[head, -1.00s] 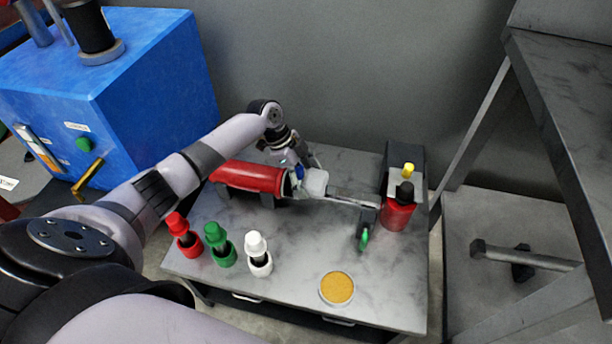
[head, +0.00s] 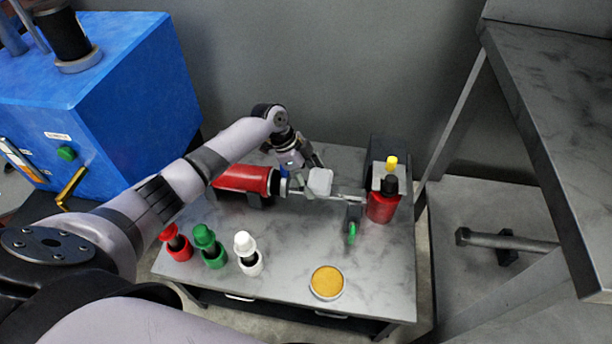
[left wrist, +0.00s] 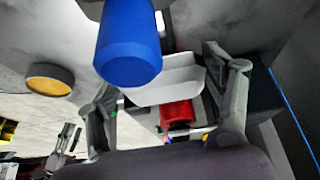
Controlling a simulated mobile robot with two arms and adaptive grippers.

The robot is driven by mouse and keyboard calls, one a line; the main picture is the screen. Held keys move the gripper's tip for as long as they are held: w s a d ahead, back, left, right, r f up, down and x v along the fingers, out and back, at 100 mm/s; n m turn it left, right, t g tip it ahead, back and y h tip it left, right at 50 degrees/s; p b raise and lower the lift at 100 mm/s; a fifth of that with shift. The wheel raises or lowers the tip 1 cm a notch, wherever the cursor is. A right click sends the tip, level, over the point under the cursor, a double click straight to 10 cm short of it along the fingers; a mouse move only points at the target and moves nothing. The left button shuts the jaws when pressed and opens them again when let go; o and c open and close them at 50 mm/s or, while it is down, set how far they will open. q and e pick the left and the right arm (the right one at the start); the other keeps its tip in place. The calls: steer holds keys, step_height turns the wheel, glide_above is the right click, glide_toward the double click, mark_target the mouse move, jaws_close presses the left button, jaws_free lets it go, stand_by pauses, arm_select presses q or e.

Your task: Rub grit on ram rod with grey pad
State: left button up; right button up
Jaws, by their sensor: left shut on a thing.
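The ram is a red cylinder (head: 242,178) lying on the grey table, with its shiny rod (head: 345,196) reaching right. My left gripper (head: 311,181) is over the rod and shut on the pale grey pad (head: 320,182). The pad also shows between the fingers in the left wrist view (left wrist: 165,82). It overlaps the rod in the head view; I cannot tell whether they touch. A blue cylinder (left wrist: 128,45) looms close in the left wrist view. Grit is too small to make out. My right gripper is not in view.
Red (head: 176,243), green (head: 210,247) and white (head: 247,254) capped bottles stand at front left. A round orange-topped dish (head: 327,282) is at front. A red can (head: 382,207) stands right of the rod's end. A blue machine (head: 110,110) is behind left.

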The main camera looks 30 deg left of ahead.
mark_target(325, 181)
arm_select(q)
steer(key=shift+w+d+f, duration=0.1)
steer(key=shift+w+d, duration=0.05)
steer(key=shift+d, duration=0.45)
steer(key=shift+w+d+f, duration=0.1)
steer(key=shift+d, duration=0.5)
steer(key=shift+w+d+r, duration=0.1)
steer(key=shift+w+d, duration=0.05)
steer(key=shift+d, duration=0.55)
steer(key=shift+w+d+p, duration=0.25)
steer(key=shift+d+p, duration=0.05)
steer(key=shift+d, duration=0.6)
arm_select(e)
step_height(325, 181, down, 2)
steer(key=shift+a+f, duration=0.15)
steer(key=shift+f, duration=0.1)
arm_select(q)
steer(key=shift+d, duration=0.1)
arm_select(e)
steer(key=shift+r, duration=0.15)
